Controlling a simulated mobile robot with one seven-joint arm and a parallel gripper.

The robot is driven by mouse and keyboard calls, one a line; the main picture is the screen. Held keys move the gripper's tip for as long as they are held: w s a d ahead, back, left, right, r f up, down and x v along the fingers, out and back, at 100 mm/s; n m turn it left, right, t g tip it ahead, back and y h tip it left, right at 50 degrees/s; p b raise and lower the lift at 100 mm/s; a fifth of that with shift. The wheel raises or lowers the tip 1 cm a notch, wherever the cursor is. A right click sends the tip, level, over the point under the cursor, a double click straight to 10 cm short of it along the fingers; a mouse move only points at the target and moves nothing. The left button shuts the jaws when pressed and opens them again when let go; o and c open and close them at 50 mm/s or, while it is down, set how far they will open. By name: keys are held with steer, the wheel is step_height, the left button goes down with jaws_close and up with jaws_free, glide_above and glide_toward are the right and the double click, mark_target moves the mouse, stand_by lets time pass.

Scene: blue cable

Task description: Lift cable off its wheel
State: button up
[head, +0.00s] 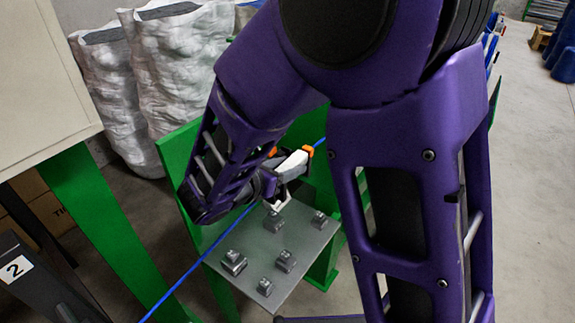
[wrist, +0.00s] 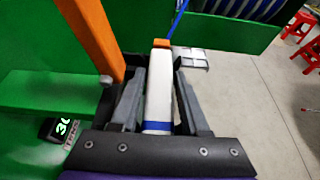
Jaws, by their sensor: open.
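The blue cable (head: 190,272) runs from the bottom left up toward my gripper (head: 290,153), passes behind it and shows again at its upper right. In the wrist view the cable (wrist: 179,18) shows as a short blue line just beyond the white, orange-tipped part. My gripper is open, with orange and white parts at its end, close to the cable. I cannot tell whether it touches the cable or whether the cable lies between the fingers. I cannot make out the wheel; my arm hides much of this area.
A grey metal plate (head: 262,262) with several small metal blocks lies below my gripper. A green frame (head: 108,220) stands at the left. Large white sacks (head: 175,75) are behind it. Red stools (wrist: 300,22) stand at the right of the wrist view, on open grey floor.

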jaws_close()
